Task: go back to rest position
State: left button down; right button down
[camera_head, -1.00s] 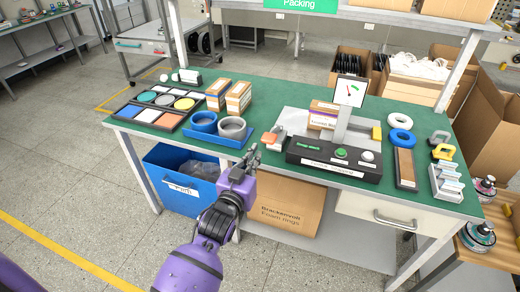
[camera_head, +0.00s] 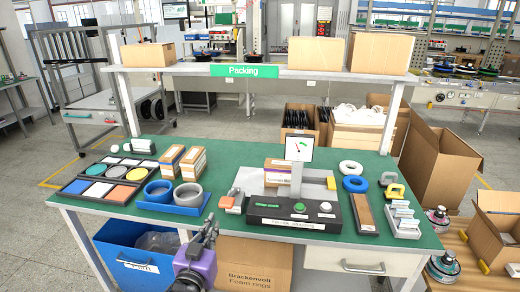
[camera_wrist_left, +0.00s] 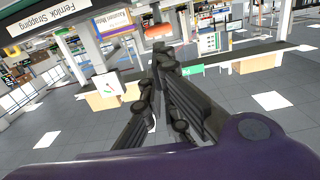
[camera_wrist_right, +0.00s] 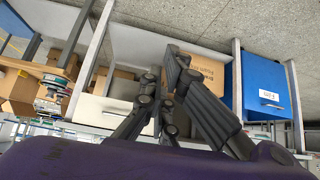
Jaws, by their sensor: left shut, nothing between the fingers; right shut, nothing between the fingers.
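My left gripper (camera_head: 207,236) is in the head view, in front of the near edge of the green packing table (camera_head: 225,145). Its fingers point up and are shut with nothing between them. In the left wrist view its dark fingers (camera_wrist_left: 160,62) come together at the tips. My right gripper is outside the head view. In the right wrist view its fingers (camera_wrist_right: 160,70) are shut and empty, with the table's underside, drawer and blue bin behind them. Neither gripper touches anything that I can see.
The table holds a tray of coloured discs (camera_head: 107,174), a blue tray with rings (camera_head: 174,206), a black button box (camera_head: 293,213) and boxes. A blue bin (camera_head: 120,262) and a Foam rings carton (camera_head: 255,268) sit below. Cartons (camera_head: 435,160) stand at the right.

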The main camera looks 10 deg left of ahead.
pick_arm(q)
jog(key=s+f+g+p, duration=0.1)
jog(key=s+f+g, duration=0.4)
jog(key=s+f, duration=1)
jog(key=s+f+g, duration=0.1)
jog(key=s+f, duration=0.2)
jog(key=s, duration=0.4)
jog(key=s+f+g, duration=0.1)
jog(key=s+f, duration=0.2)
jog(key=s, duration=0.5)
jog(key=s+f+g+p, duration=0.1)
jog(key=s+f, duration=0.3)
jog(key=s, duration=0.4)
jog(key=shift+s+g, duration=0.2)
jog(key=shift+g, duration=0.3)
pick_arm(e)
jog(key=shift+w+a+r, duration=0.15)
jog(key=shift+r, duration=0.35)
jog(key=shift+w+a+r, duration=0.15)
jog(key=shift+r, duration=0.35)
pick_arm(q)
jog(key=shift+d, duration=0.1)
pick_arm(e)
jog(key=shift+w+r, duration=0.1)
jog(key=shift+w, duration=0.2)
